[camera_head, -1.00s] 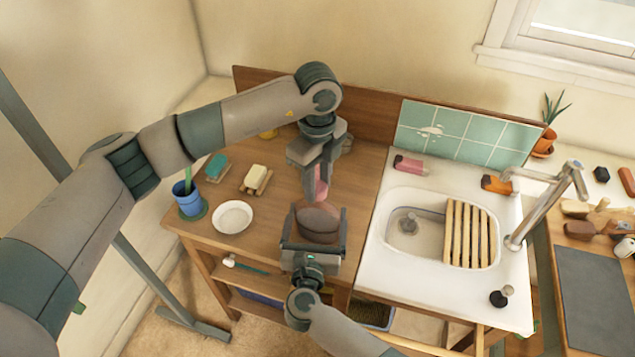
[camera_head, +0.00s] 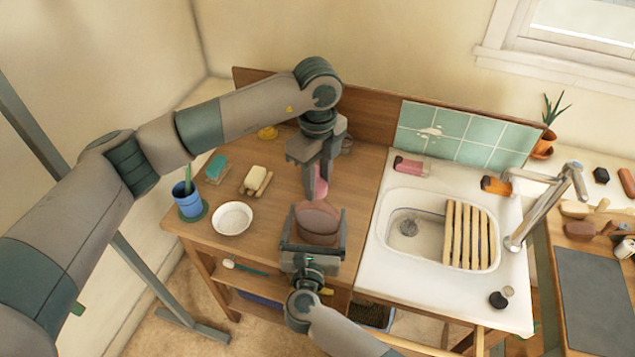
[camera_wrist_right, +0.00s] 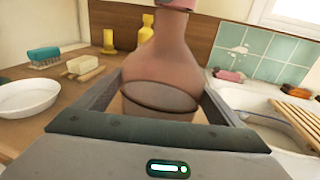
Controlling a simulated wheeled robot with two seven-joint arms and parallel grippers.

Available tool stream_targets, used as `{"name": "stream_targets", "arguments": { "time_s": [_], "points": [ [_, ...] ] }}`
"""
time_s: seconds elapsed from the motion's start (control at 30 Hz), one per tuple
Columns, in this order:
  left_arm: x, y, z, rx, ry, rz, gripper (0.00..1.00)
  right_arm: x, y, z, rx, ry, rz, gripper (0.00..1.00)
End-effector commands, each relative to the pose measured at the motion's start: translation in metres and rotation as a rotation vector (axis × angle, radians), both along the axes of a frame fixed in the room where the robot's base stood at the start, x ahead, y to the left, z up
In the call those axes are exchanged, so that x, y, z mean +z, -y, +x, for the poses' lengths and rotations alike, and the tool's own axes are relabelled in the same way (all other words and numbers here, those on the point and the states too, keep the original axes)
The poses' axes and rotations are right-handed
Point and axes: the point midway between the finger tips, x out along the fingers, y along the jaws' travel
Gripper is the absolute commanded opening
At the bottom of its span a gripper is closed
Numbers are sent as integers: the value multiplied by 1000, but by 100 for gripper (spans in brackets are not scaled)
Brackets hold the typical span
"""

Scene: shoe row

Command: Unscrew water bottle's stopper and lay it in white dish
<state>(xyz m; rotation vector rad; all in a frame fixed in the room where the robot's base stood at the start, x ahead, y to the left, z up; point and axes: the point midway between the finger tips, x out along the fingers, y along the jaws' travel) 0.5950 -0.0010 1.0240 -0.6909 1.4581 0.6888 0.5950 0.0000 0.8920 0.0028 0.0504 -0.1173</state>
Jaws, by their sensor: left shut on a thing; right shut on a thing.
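The brown water bottle (camera_head: 318,222) stands upright in my right gripper (camera_head: 315,238), which is shut around its body. In the right wrist view the bottle (camera_wrist_right: 162,70) rises between the jaws, and its top is cut off by the frame edge. My left gripper (camera_head: 316,190) points down over the bottle's neck, shut on the pink stopper (camera_head: 321,186). I cannot tell whether the stopper is still seated in the neck. The white dish (camera_head: 232,218) is empty on the wooden table, left of the bottle. It also shows in the right wrist view (camera_wrist_right: 27,97).
A blue cup (camera_head: 188,204) stands left of the dish. Behind it are a teal brush (camera_head: 216,166) and a soap bar (camera_head: 255,178) on a rack. A white sink (camera_head: 388,215) with a wooden slatted rack (camera_head: 466,235) is at right. Table between dish and bottle is clear.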

Motion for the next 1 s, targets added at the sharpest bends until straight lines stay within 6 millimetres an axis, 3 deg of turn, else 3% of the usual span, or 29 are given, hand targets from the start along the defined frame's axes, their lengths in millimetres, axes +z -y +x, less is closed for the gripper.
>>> {"name": "stream_targets", "arguments": {
  "time_s": [0.8, 1.0],
  "points": [
    [12, 0, 0, -1, 0, 0, 5, 0, 0, 0, 0, -1, 0, 27],
    [26, 0, 0, -1, 2, 0, 5, 0, 0, 0, 0, -1, 0, 27]
  ]
}}
